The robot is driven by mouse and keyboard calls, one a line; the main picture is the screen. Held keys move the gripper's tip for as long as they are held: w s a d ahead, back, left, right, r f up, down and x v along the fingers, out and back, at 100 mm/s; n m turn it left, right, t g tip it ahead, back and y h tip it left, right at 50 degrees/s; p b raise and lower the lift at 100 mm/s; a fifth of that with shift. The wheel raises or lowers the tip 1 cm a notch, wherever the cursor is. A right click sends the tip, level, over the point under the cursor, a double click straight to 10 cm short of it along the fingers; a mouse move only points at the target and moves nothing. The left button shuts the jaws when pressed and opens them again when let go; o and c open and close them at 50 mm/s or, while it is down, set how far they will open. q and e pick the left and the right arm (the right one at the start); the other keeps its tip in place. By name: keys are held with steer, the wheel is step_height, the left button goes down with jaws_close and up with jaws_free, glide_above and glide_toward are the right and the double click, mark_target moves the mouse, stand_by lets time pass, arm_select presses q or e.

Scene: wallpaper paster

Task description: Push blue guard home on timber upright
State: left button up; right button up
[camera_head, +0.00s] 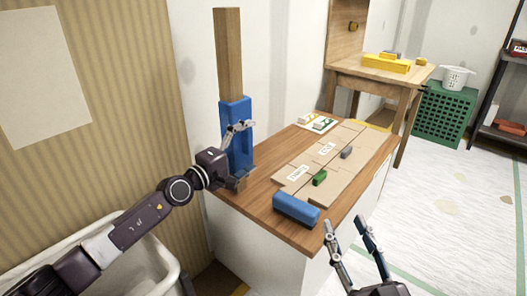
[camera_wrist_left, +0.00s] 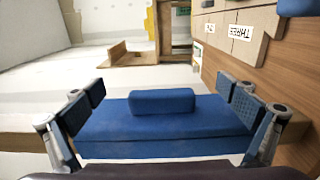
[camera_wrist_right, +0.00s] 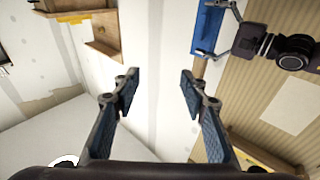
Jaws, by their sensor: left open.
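The timber upright (camera_head: 228,55) rises from the back left of the bench. The blue guard (camera_head: 236,112) sits upright on its lower part; whether its foot touches the bench top is hidden. My left gripper (camera_head: 243,152) is at the guard, one finger above the other. In the left wrist view the guard (camera_wrist_left: 165,125) lies between the open fingers (camera_wrist_left: 161,92), its raised blue block in the middle; I cannot tell whether the fingers touch it. My right gripper (camera_head: 343,224) is open and empty in front of the bench; the guard also shows in the right wrist view (camera_wrist_right: 207,28).
A loose blue block (camera_head: 296,209), a green block (camera_head: 320,178) and a grey block (camera_head: 347,153) lie on the bench (camera_head: 262,185) by labelled tan sheets (camera_head: 322,155). A wooden table (camera_head: 400,76) and green crate (camera_head: 445,115) stand behind. The floor at right is open.

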steer(key=shift+s+d+f+g+h+p, duration=0.95)
steer(key=shift+f+g, duration=1)
steer(key=shift+f, duration=1.85)
steer(key=shift+s+d+f+g+h+p, duration=0.5)
steer(key=shift+s+f+g, duration=1.15)
steer(key=shift+f, duration=2.1)
arm_select(q)
steer(key=shift+s+d+p, duration=0.7)
steer(key=shift+d+p, duration=0.2)
steer(key=shift+d, duration=0.05)
steer(key=shift+s+d+p, duration=0.7)
steer(key=shift+d+p, duration=0.2)
steer(key=shift+d, duration=0.05)
arm_select(e)
steer(key=s+d+f+g+h, duration=0.1)
steer(key=s+d+f+g, duration=0.1)
steer(key=s, duration=0.5)
steer(key=s+d+f+g, duration=0.3)
steer(key=s+f+g, duration=0.2)
steer(key=s+g, duration=0.1)
steer(key=shift+s+f+m+h, duration=0.25)
steer(key=shift+s+m+h, duration=0.15)
steer(key=shift+s, duration=0.15)
